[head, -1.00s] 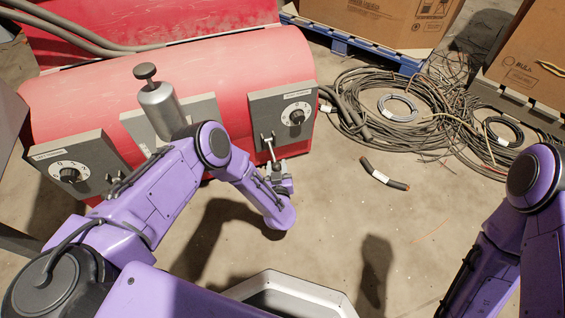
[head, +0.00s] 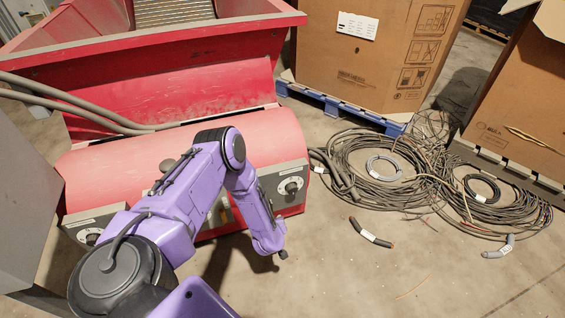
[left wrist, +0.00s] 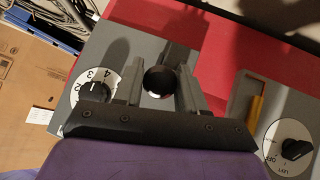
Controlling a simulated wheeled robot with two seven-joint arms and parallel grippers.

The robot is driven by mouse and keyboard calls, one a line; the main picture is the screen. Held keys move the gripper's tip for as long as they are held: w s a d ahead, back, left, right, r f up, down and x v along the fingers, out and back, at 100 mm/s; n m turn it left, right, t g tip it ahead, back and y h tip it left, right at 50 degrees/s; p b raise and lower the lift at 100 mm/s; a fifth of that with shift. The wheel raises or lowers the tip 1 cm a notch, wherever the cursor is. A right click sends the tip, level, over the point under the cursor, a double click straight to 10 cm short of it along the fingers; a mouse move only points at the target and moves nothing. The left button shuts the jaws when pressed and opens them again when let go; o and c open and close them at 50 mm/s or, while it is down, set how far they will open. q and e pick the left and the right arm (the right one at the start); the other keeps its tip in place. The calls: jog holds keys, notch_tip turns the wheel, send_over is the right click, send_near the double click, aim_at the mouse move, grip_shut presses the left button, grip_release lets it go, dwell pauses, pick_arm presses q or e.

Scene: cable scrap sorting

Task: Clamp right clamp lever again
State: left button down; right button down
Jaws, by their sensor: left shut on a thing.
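The red machine (head: 160,150) stands at the left, with a grey right panel (head: 292,204) and a round dial (head: 290,187) on it. My left arm covers the place of the right clamp lever in the head view. In the left wrist view, my left gripper (left wrist: 158,88) is shut on the lever, whose dark round end (left wrist: 158,81) shows between the two fingers. The grey panel (left wrist: 125,50) lies behind it, with a numbered dial (left wrist: 96,90) close beside the fingers. The rest of the lever is hidden. My right gripper is out of view.
Another dial (left wrist: 293,147) and a yellow handle (left wrist: 256,107) show at the right of the left wrist view.

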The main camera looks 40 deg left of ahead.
pick_arm(q)
jog(key=shift+w+a+r, duration=0.25)
jog(key=shift+w+r, duration=0.05)
jog(key=shift+r, duration=0.35)
jog(key=shift+w+r, duration=0.1)
jog(key=c, duration=0.7)
grip_release()
jog(key=shift+p, duration=0.3)
jog(key=p+v, duration=0.3)
jog(key=v, duration=0.7)
jog(key=shift+s+d, duration=0.15)
jog(key=shift+s, duration=0.1)
